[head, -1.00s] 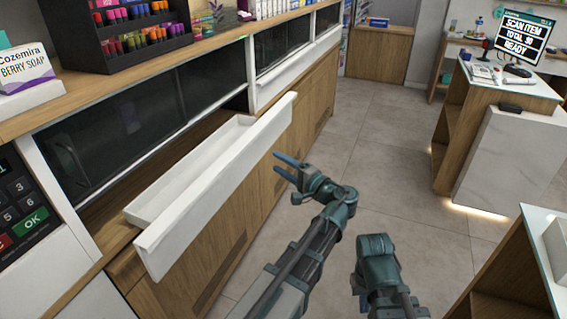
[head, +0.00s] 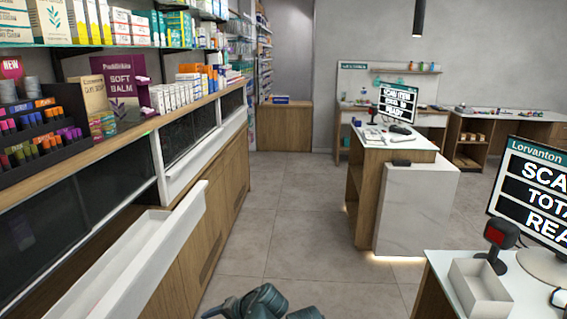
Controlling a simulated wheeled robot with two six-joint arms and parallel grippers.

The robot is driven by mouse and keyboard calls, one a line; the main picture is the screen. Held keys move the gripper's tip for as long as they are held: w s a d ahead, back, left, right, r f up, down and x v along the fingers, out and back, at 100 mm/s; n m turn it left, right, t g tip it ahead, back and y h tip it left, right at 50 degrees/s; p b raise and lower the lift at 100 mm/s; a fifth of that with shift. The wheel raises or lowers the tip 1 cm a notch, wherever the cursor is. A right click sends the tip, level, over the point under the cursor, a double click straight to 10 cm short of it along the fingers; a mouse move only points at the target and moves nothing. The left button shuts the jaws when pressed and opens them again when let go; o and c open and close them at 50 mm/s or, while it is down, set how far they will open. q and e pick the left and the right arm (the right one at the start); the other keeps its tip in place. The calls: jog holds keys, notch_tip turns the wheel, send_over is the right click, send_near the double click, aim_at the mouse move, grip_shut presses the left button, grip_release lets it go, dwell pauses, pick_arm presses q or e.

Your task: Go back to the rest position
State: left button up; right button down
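The top of my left arm's wrist shows at the bottom edge of the head view, with part of my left gripper (head: 216,310) at its left. The picture edge cuts it off, so I cannot tell whether its fingers are apart. It is to the right of the pulled-out white drawer (head: 150,262) and appears apart from it. A small piece of my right arm shows just right of it at the bottom edge. My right gripper is out of view.
The open drawer juts from the wooden counter (head: 215,190) on the left. Shelves of boxes stand above it. A checkout counter (head: 418,205) with a screen is ahead right; another counter (head: 450,270) with a white bin (head: 482,290) is near right. The tiled floor (head: 290,220) between is clear.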

pick_arm(q)
jog(key=s+d+f+g+h+p, duration=0.2)
jog(key=s+d+f+g+h, duration=0.2)
jog(key=s+d+h, duration=0.3)
jog(key=s+d, duration=0.5)
jog(key=shift+s+d+h, duration=0.25)
jog(key=shift+d+h, duration=0.05)
jog(key=shift+d, duration=0.1)
dwell(0.4)
